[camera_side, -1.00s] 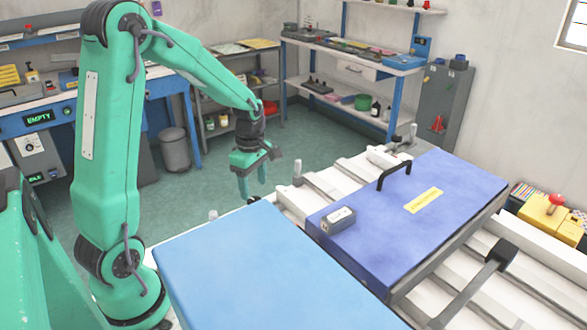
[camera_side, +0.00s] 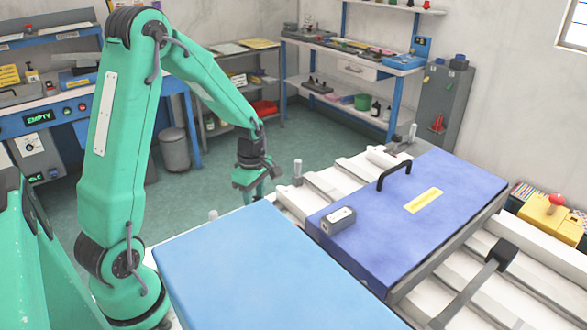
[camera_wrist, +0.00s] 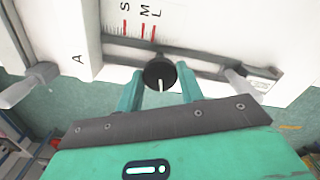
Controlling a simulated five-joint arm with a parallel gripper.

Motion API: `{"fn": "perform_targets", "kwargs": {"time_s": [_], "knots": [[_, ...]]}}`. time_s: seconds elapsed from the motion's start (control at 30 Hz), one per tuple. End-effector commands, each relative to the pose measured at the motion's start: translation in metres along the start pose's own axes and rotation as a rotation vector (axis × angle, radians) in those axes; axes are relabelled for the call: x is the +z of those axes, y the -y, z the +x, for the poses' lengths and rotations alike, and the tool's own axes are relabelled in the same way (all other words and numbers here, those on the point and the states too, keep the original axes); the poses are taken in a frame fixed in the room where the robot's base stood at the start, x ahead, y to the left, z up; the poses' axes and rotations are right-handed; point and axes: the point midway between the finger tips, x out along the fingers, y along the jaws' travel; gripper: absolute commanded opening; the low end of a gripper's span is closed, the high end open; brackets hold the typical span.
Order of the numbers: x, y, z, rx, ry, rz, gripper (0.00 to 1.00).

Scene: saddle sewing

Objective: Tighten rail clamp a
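Rail clamp a shows in the wrist view as a round black knob (camera_wrist: 160,74) with a white pointer line, set on a grey rail beside the letter A. My gripper (camera_wrist: 160,68) is open, its two green fingers reaching toward the knob from below, one on each side. A small gap seems to show around the knob; contact is hard to tell. In the side view my gripper (camera_side: 256,194) is low at the near-left end of the white rail bed, beyond the light blue panel, and I cannot make out the knob there.
A light blue panel (camera_side: 265,270) lies in front of my gripper. A darker blue panel (camera_side: 410,205) with a black handle lies on the rails to the right. Upright grey pegs (camera_side: 298,168) stand close by. The wrist view shows S, M, L scale marks (camera_wrist: 140,30).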

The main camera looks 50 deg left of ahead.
Motion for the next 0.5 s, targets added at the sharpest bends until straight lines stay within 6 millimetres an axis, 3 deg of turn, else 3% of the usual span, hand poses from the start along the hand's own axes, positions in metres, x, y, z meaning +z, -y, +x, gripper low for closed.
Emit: {"fn": "perform_targets", "kwargs": {"time_s": [0.5], "knots": [[0.0,0.0001,-0.0005,0.0,0.0,0.074,0.15]]}}
